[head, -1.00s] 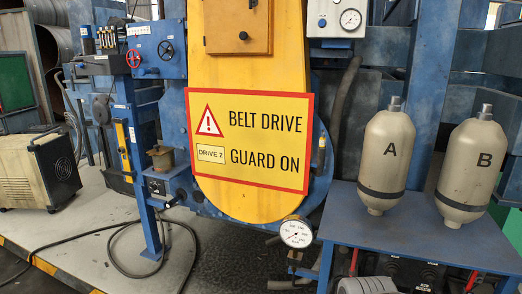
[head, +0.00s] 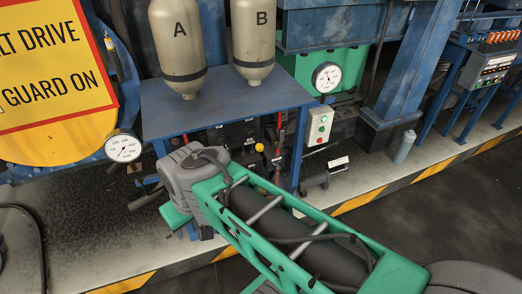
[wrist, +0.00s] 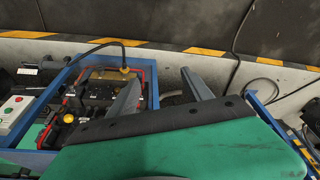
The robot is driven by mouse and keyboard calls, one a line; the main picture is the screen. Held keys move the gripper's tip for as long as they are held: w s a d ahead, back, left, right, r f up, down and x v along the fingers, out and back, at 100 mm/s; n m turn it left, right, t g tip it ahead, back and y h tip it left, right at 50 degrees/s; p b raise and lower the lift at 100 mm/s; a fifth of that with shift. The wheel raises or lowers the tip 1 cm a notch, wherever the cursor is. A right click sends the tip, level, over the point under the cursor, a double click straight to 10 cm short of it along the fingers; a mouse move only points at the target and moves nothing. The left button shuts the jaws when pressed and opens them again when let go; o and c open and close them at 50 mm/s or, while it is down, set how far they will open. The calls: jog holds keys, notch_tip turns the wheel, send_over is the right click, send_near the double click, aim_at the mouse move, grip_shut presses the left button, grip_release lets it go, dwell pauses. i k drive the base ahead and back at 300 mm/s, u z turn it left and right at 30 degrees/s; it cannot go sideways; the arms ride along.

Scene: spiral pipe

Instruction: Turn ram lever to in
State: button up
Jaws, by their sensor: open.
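Under the blue table is a dark block of valves and levers (head: 235,135) in the head view, with a yellow ball knob (head: 260,147) and a red-handled part (head: 278,140) at its right. I cannot tell which of these is the ram lever. The wrist view shows the block (wrist: 95,95) at left, with yellow parts and red lines. My gripper (wrist: 164,76) is open and empty there, its two grey fingers apart, the left one overlapping the block's edge in the picture. In the head view my arm's end is before the table's left front; the fingers are hidden.
The blue table (head: 225,103) carries two beige bottles, A (head: 178,45) and B (head: 254,40). A gauge (head: 123,147) stands left of it. A button box (head: 319,126) is at its right. Yellow-black striping (head: 360,200) marks the platform edge. Dark floor at right is open.

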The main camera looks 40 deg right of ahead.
aim_at(259, 147)
jog(key=z, duration=0.05)
jog(key=k, duration=1.1)
jog(key=u, duration=0.85)
jog(key=i, duration=0.75)
jog(key=z, duration=0.7)
jog(key=i, duration=0.95)
jog(key=z, duration=0.2)
